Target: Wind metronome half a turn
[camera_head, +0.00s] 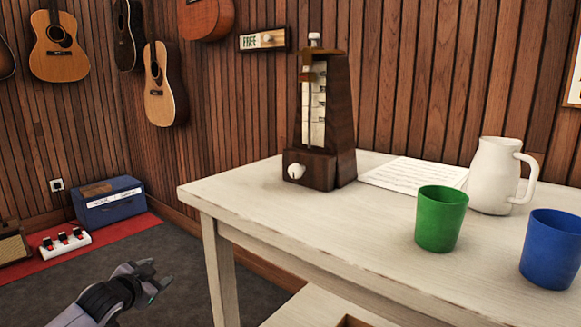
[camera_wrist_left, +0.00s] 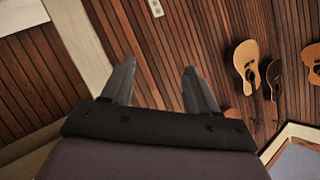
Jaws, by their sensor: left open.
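A dark wooden metronome (camera_head: 336,120) stands upright on the white table (camera_head: 300,222), near its back left corner. A white winding knob (camera_head: 296,171) sits low on the front of its base. My left gripper (camera_head: 154,278) is below and left of the table, over the floor, well apart from the metronome. It is open with nothing between its fingers. In the left wrist view its two fingers (camera_wrist_left: 158,85) stand apart, facing the wood-panelled wall. The metronome does not show clearly in that view. My right gripper is not in view.
Sheet music (camera_head: 414,174), a white pitcher (camera_head: 495,176), a green cup (camera_head: 441,218) and a blue cup (camera_head: 552,249) stand right of the metronome. A blue amplifier (camera_head: 108,202) and a pedal board (camera_head: 66,241) are on the floor. Guitars (camera_head: 164,85) hang on the wall.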

